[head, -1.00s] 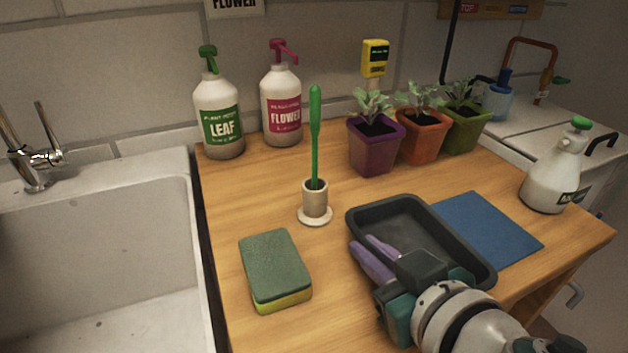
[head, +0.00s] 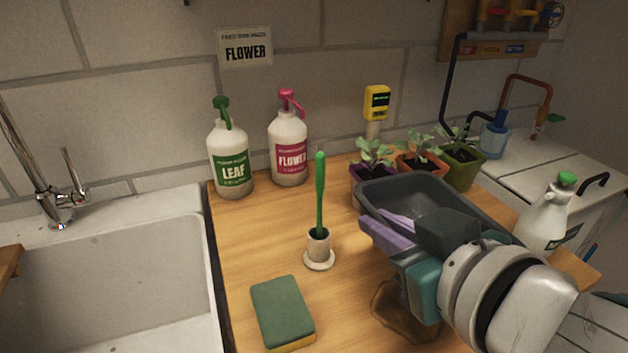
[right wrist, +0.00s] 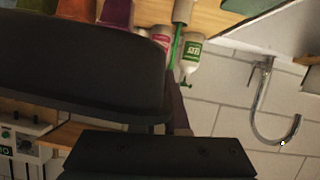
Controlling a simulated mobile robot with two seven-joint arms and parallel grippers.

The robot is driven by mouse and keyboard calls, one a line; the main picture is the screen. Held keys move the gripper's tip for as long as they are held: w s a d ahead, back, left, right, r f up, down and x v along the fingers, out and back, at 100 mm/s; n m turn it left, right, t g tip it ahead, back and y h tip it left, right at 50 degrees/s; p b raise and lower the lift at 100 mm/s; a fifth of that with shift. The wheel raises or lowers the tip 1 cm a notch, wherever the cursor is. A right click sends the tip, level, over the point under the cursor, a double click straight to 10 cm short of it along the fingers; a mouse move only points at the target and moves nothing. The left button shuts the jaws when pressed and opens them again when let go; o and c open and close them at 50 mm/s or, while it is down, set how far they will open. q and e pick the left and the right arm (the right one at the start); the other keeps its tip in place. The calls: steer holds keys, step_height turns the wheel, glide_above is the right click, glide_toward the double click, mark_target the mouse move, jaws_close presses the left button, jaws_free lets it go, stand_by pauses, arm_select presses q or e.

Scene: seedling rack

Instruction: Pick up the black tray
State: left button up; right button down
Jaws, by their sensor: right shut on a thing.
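The black tray (head: 436,193) is up off the wooden counter in the head view, in front of the potted seedlings. My right gripper (head: 392,229) is shut on the tray's near left side, with purple fingers at its wall. The gripper and wrist hide the tray's near part. In the right wrist view the tray (right wrist: 80,62) fills the left half as a dark shape. My left gripper does not show.
A green brush in a holder (head: 319,246) stands left of the tray. A sponge (head: 282,312) lies at the front. Purple, orange (head: 424,166) and green pots stand behind the tray. A spray bottle (head: 545,218) is at right, two pump bottles (head: 231,160) at back left, the sink (head: 110,290) far left.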

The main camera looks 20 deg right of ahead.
steer(key=shift+r+p, duration=0.8)
steer(key=shift+r, duration=2.3)
